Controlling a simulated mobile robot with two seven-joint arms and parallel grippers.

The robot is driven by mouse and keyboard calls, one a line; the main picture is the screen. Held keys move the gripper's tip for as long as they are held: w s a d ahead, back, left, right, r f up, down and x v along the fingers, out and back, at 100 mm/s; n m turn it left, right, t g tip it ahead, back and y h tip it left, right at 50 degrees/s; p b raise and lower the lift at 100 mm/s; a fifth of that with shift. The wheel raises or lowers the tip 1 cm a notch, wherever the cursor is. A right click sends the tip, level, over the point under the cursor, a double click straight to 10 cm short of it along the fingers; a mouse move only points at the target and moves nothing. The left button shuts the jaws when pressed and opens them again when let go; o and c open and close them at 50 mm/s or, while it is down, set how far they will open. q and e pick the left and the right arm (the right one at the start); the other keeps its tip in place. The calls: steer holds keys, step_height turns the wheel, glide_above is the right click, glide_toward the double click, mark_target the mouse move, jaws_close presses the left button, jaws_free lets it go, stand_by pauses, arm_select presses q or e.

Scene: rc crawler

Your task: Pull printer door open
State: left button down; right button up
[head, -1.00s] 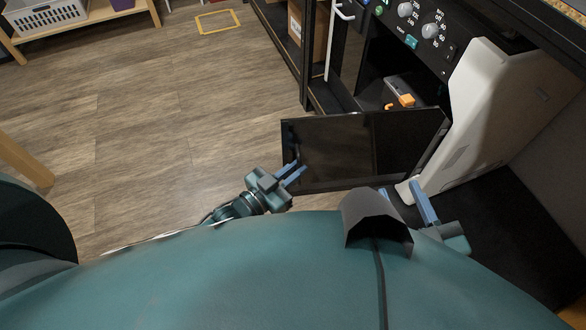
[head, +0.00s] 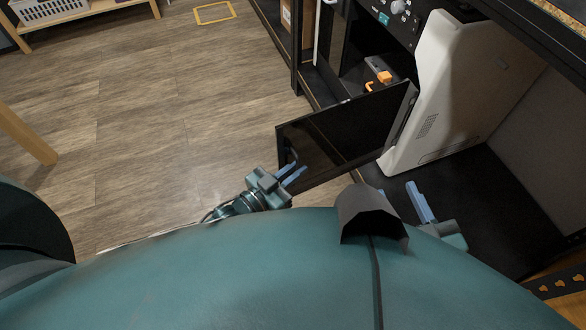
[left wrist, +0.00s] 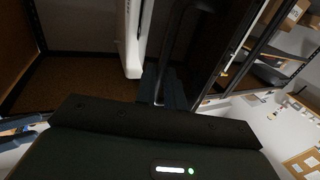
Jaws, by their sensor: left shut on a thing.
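The printer door (head: 345,128) is a dark glossy panel. It stands swung out from the front of the black printer, with an orange part (head: 378,80) showing inside the opening behind it. My left gripper (head: 294,173) is shut at the door's free left edge in the head view. In the left wrist view its dark fingers (left wrist: 163,88) close on a thin dark bar at the door. My right gripper (head: 401,197) is apart from the door, low at the right. Its fingers stand apart with nothing between them; one is mostly hidden by a dark part of mine.
A white casing (head: 440,90) stands right beside the door, above a black shelf (head: 465,195). Control knobs (head: 399,6) show at the top. The wooden floor (head: 150,110) at left is free, with a table leg (head: 28,136) at its edge.

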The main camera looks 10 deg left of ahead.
arm_select(q)
steer(key=shift+s+d+r, duration=0.2)
steer(key=shift+d+r, duration=0.05)
steer(key=shift+d, duration=0.4)
arm_select(e)
steer(key=shift+s+d, duration=0.35)
steer(key=shift+r, duration=0.1)
arm_select(q)
steer(key=c, duration=1.7)
jaws_free()
steer(key=shift+f, duration=0.15)
steer(key=shift+o, duration=1)
steer(key=shift+a, duration=0.1)
arm_select(e)
steer(key=shift+w, duration=0.15)
arm_select(q)
steer(key=p+v, duration=0.2)
steer(key=v, duration=1.1)
steer(key=shift+p, duration=0.35)
arm_select(e)
steer(key=shift+s+d+m+g+h, duration=0.4)
steer(key=shift+g+h, duration=0.1)
steer(key=shift+g, duration=0.4)
